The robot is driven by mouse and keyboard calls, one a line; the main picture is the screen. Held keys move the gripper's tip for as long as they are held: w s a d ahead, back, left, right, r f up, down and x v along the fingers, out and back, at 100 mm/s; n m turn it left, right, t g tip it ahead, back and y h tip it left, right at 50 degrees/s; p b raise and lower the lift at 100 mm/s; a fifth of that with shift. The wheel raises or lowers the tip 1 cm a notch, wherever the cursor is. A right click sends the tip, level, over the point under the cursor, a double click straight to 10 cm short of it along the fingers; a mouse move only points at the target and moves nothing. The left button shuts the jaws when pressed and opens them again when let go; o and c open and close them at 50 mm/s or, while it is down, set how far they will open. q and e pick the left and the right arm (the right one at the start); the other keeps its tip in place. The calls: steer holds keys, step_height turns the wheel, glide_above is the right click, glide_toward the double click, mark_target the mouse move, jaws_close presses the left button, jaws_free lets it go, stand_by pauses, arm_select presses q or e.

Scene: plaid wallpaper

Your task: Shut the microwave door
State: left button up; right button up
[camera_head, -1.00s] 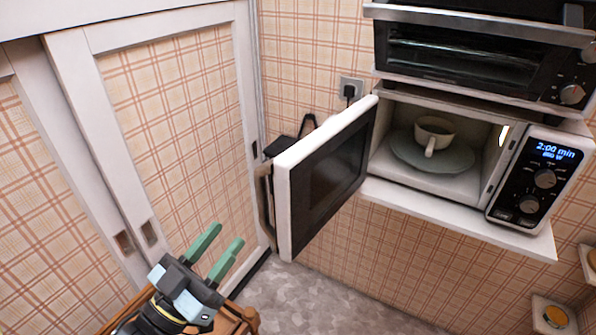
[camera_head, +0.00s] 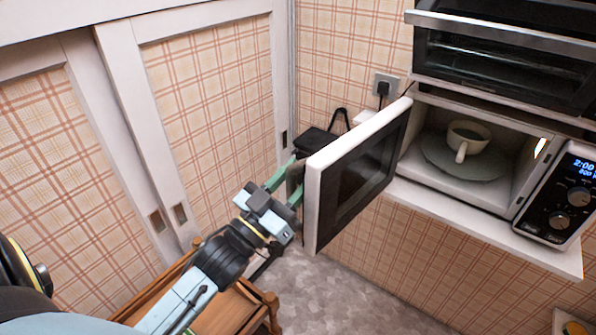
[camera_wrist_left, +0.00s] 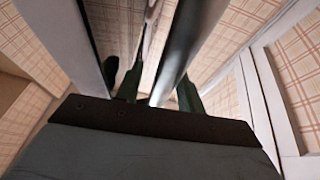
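The microwave (camera_head: 450,190) sits on a white shelf at right. Its white-framed door (camera_head: 355,175) stands wide open, swung out to the left, with its dark window facing the cavity. A cup (camera_head: 467,135) rests on a plate (camera_head: 435,160) inside. My left gripper (camera_head: 291,177) is at the outer side of the door near its free edge, green fingers pointing at it. In the left wrist view, the silver door handle (camera_wrist_left: 188,48) runs between the parted fingers (camera_wrist_left: 157,84), closer to the right one. Contact with the handle is unclear. My right gripper is not visible.
A toaster oven (camera_head: 500,60) stands above the microwave. A wall socket with a plug (camera_head: 385,85) and a dark object (camera_head: 315,142) are behind the door. White-framed panels (camera_head: 130,110) line the left. A wooden piece of furniture (camera_head: 235,310) is below my left arm.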

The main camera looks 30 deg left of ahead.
arm_select(q)
steer(key=shift+w+r, duration=0.15)
steer(key=shift+w, duration=0.1)
jaws_close()
steer(key=shift+d, duration=0.15)
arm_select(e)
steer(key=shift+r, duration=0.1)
